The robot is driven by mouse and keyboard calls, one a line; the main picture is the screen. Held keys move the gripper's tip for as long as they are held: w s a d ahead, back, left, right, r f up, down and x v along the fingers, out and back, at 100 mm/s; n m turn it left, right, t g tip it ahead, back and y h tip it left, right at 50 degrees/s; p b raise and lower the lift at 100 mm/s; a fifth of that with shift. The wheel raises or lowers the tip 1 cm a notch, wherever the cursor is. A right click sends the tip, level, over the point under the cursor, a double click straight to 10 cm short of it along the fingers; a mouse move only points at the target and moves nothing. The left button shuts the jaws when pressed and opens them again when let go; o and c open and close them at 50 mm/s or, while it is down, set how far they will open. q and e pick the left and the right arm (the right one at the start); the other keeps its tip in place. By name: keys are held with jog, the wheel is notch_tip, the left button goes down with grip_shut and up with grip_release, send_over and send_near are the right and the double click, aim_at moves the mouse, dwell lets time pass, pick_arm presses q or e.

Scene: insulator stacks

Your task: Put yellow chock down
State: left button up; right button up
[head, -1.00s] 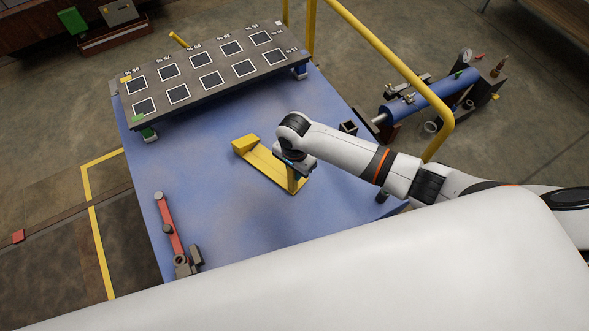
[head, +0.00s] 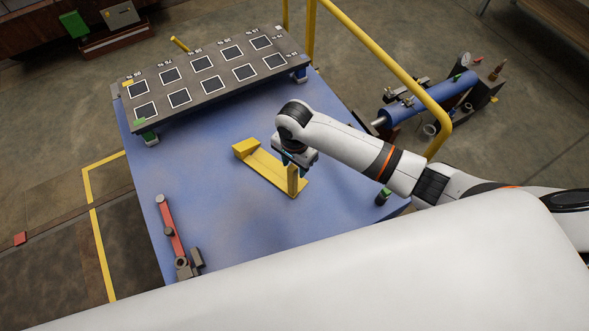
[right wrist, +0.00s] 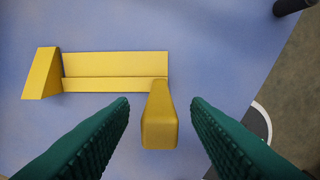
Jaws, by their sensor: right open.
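The yellow chock (head: 272,167) lies on the blue table top, a long flat piece with a raised wedge (right wrist: 43,75) at its left end. A yellow upright block (head: 293,181) stands at its near right end; I cannot tell whether it is joined to the long piece. My right gripper (head: 297,163) is above this block. In the right wrist view, the green fingers (right wrist: 160,100) are spread, with the block (right wrist: 159,128) between them and a visible gap on each side. My left gripper is not in view.
The blue table (head: 215,200) has clear room left of the chock. A dark rack with numbered squares (head: 206,75) stands at the back. A red bar tool (head: 173,233) lies at front left. A yellow rail (head: 385,62) and a blue cylinder (head: 432,97) are at right.

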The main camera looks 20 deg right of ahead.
notch_tip(320, 180, up, 7)
jog(key=shift+f+p, duration=0.2)
jog(key=shift+p, duration=0.15)
dwell(0.4)
